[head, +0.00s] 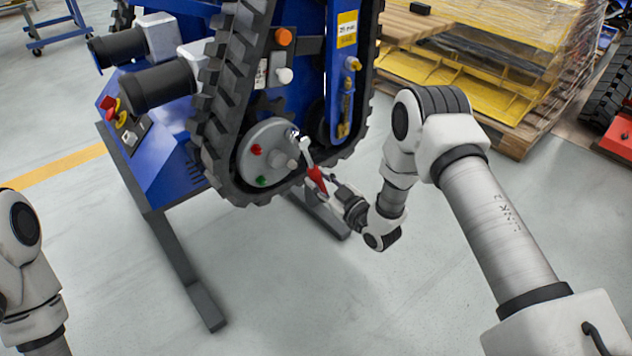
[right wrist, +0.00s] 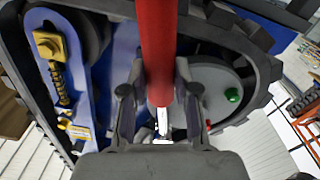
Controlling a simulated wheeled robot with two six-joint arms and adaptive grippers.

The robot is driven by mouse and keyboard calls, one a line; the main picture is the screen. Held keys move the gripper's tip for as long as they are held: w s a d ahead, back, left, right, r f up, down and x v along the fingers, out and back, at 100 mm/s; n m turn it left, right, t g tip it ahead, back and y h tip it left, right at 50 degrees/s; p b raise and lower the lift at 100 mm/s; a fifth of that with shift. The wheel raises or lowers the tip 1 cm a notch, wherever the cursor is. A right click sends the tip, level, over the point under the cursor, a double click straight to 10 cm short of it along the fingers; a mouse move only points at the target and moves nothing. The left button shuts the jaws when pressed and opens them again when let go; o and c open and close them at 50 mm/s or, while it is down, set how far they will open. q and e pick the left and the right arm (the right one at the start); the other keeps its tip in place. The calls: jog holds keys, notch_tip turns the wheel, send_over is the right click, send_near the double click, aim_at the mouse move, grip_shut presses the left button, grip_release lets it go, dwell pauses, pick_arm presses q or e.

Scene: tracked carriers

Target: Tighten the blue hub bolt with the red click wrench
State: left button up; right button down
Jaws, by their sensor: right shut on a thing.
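The grey round hub (head: 268,160) sits low inside the black track and carries a red bolt (head: 256,149), a green bolt (head: 262,181) and a grey centre knob. A small shiny bluish piece (head: 292,133) at the hub's upper right looks like the blue bolt; the wrench's silver head is right beside it, and I cannot tell if they are engaged. The red click wrench (head: 316,178) is held by its handle in my right gripper (head: 335,191). The red handle (right wrist: 158,50) fills the middle of the right wrist view; the blue bolt is hidden there. My left gripper is out of view.
The black track (head: 222,100) rises around the hub on a dark stand (head: 178,255). A blue arm with yellow fittings (head: 345,75) is just right of the hub. A pallet with yellow stacked parts (head: 470,75) stands behind. The floor in front is clear.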

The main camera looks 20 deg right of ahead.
jog(key=shift+w+d+r+n, duration=0.2)
jog(key=shift+d+r+n, duration=0.05)
jog(key=shift+d+n, duration=0.3)
jog(key=shift+a, duration=0.1)
jog(key=shift+s+a+f+m, duration=0.2)
jog(key=shift+a+m, duration=0.35)
jog(key=shift+m, duration=0.1)
jog(key=shift+s+a+f+m, duration=0.2)
jog(key=shift+s+a+m, duration=0.05)
jog(key=shift+a+m, duration=0.35)
jog(key=shift+s+a+f+m, duration=0.1)
jog(key=shift+s+a+m, duration=0.15)
jog(key=shift+a+m, duration=0.4)
